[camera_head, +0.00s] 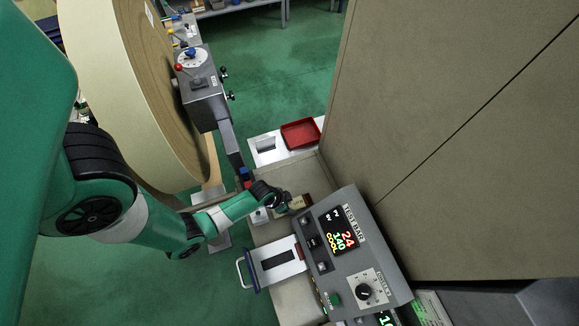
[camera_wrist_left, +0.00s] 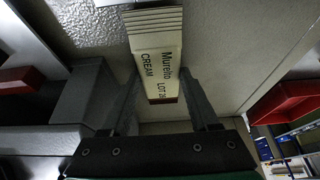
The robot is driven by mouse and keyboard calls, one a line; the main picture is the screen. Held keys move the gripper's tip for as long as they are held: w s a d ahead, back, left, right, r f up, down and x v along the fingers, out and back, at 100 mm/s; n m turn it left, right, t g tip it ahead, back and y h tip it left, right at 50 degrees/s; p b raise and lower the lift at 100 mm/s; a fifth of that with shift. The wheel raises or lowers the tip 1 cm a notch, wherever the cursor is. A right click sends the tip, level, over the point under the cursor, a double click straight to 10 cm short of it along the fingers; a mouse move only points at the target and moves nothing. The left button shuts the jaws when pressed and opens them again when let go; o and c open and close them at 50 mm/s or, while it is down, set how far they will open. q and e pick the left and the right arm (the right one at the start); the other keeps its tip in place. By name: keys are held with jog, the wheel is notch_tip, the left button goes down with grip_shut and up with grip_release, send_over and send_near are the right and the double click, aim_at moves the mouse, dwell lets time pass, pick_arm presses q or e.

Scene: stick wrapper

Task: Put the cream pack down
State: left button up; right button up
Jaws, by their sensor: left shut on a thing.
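The cream pack (camera_wrist_left: 158,72) is a pale block with ridged end and dark print reading "CREAM" in the left wrist view. It sits between the two dark fingers of my left gripper (camera_wrist_left: 158,98), which is shut on it. In the head view the pack (camera_head: 299,203) is small and partly hidden by my left gripper (camera_head: 284,206), just behind the grey test bar machine (camera_head: 350,245). Whether the pack touches the surface below cannot be told. My right gripper is not in view.
A red tray (camera_head: 301,133) lies on a white surface beyond the gripper. A large cream roll (camera_head: 125,90) stands at left, beside a grey control box (camera_head: 197,85). A tall beige panel (camera_head: 440,130) fills the right. A handled plate (camera_head: 275,262) lies left of the test bar machine.

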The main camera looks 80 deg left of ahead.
pick_arm(q)
jog(key=shift+f, duration=0.2)
jog(key=o, duration=1.4)
jog(key=shift+o, duration=0.2)
jog(key=shift+r, duration=0.1)
jog(key=shift+r, duration=0.35)
jog(key=p+v, duration=1)
jog(key=v, duration=0.1)
jog(key=shift+s+r, duration=0.2)
jog(key=shift+r, duration=0.05)
jog(key=shift+o, duration=0.5)
jog(key=shift+d, duration=0.1)
